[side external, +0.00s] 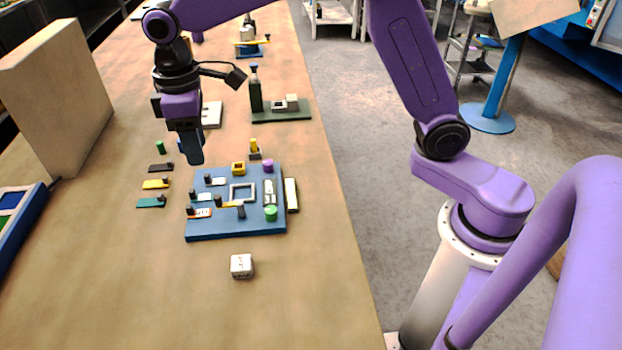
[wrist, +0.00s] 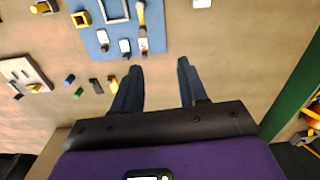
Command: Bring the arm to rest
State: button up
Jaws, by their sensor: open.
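My gripper (side external: 192,150) points down and hangs above the work table, behind and left of a blue board. In the wrist view my gripper (wrist: 160,65) shows two dark fingers spread apart with nothing between them. The blue board (side external: 232,230) lies on the table and carries several small pieces, a square white frame (side external: 242,193) and a green cylinder (side external: 270,213). In the wrist view the blue board (wrist: 120,48) is at the top, beyond the fingers.
A white cube (side external: 241,266) lies in front of the board. Yellow (side external: 155,184) and teal (side external: 151,203) pieces lie left. A dark green press base (side external: 285,114) stands behind. A tan panel (side external: 70,90) stands upright at left. The front table top (side external: 180,310) is clear.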

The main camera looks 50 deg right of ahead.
jog(key=s+d+f+n, duration=0.1)
jog(key=s+d, duration=0.8)
jog(key=s, duration=0.5)
jog(key=s+d+f+n, duration=0.1)
jog(key=s+d+f, duration=0.1)
jog(key=s+d, duration=0.7)
jog(key=s, duration=0.6)
jog(key=shift+d+f+n, duration=0.2)
jog(key=shift+d+n, duration=0.2)
